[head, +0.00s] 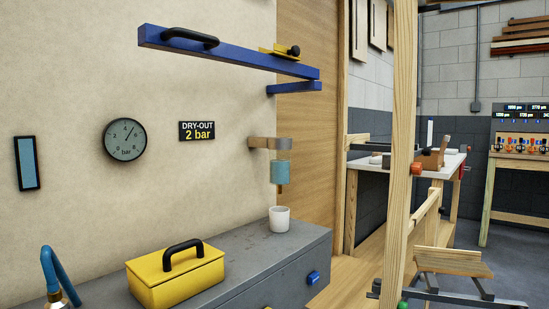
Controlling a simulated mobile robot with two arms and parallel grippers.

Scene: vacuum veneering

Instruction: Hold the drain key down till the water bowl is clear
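The water bowl (282,172) is a small see-through cup with blue-tinted content, hanging under a tan filter body (270,143) on the wall. Blue fills most of its visible height. Neither of my grippers is in view.
A yellow box with a black handle (176,277) sits on the grey bench (240,268). A blue hose (58,275) rises at the lower left. A blue bar with a black handle (230,54) juts out above. A wooden post (402,150) stands right.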

